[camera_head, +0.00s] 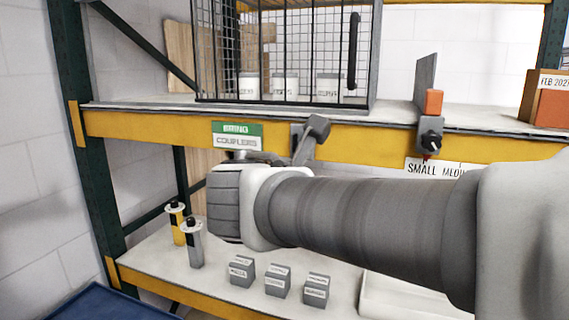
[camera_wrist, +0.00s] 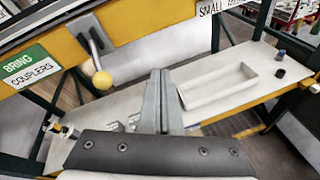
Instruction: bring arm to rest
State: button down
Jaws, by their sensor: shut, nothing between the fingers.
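My gripper (camera_wrist: 160,74) shows in the wrist view with its two grey fingers together and nothing between them. The fingers point over the lower shelf and appear clear of the objects on it. In the head view my grey arm (camera_head: 360,215) reaches from the right across the front of the rack, and its rounded wrist end hides the fingers.
The upper shelf holds a wire cage (camera_head: 285,55) with white containers. The lower shelf holds several small grey boxes (camera_head: 278,282), two upright couplers (camera_head: 194,245) and a shallow white tray (camera_wrist: 218,88). The yellow beam (camera_head: 375,139) runs close behind my arm. A blue surface (camera_head: 95,305) lies at lower left.

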jog(key=s+d+f+m+g+y, duration=0.2)
jog(key=s+d+f+m+g, duration=0.4)
jog(key=s+d+f+m, duration=0.45)
jog(key=s+a+f+m+y, duration=0.1)
jog(key=s+f+m+y, duration=0.1)
jog(key=m, duration=0.5)
jog(key=s+a+f+m+g+y, duration=0.1)
jog(key=s+a+f+m+y, duration=0.1)
jog(key=m, duration=0.6)
jog(key=s+f+y, duration=0.1)
jog(key=s+f, duration=0.1)
jog(key=s, duration=0.1)
jog(key=shift+s+a+f, duration=0.2)
jog(key=shift+s+a, duration=0.1)
jog(key=shift+s, duration=0.05)
